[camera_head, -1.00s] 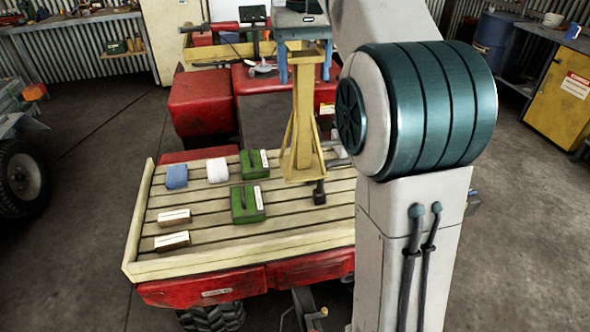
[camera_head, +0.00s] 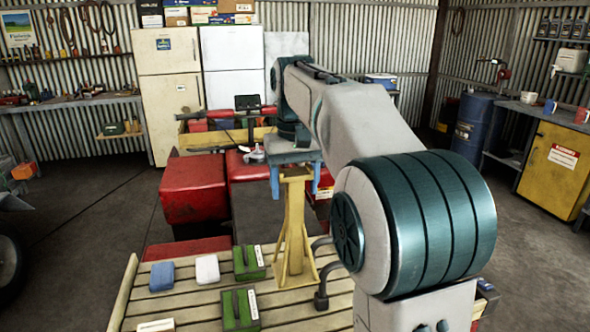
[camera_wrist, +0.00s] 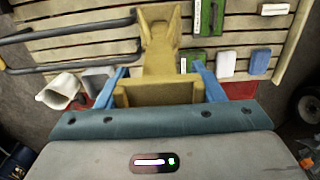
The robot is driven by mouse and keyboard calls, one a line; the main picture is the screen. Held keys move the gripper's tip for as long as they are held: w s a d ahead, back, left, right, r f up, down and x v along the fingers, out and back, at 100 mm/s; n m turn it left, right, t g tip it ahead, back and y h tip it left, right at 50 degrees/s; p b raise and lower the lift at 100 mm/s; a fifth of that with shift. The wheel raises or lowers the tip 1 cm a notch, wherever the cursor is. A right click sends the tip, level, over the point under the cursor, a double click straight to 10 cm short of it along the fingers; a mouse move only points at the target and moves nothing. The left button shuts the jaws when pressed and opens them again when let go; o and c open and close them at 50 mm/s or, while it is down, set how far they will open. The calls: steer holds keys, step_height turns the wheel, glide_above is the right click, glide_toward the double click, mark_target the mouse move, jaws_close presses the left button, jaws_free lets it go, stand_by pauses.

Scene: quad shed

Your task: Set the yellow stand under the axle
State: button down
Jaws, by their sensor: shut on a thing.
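The yellow stand (camera_head: 293,228) hangs upright below my gripper (camera_head: 294,176), with its wide foot over the slatted rack of the red quad. I cannot tell whether the foot touches the slats. My gripper is shut on the stand's top; its blue fingers flank the yellow head plate. In the wrist view, the stand (camera_wrist: 160,55) shows between the blue fingers of my gripper (camera_wrist: 160,90), its legs reaching away toward the slats. I cannot make out the axle in either view.
The slatted rack (camera_head: 190,303) carries green boxes (camera_head: 249,262), a blue block (camera_head: 162,275) and a white block (camera_head: 207,269). Red quad bodywork (camera_head: 193,190) lies behind. A yellow cabinet (camera_head: 553,170) and blue barrel (camera_head: 477,135) stand right. Open floor (camera_head: 95,215) shows left.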

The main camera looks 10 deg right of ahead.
mark_target(295, 230)
step_height(295, 230, down, 11)
steer(key=shift+f, duration=0.2)
stand_by(0.4)
steer(key=shift+f, duration=0.15)
steer(key=shift+c, duration=1.9)
jaws_free()
step_height(295, 230, up, 11)
steer(key=shift+r, duration=0.6)
steer(key=shift+s, duration=0.1)
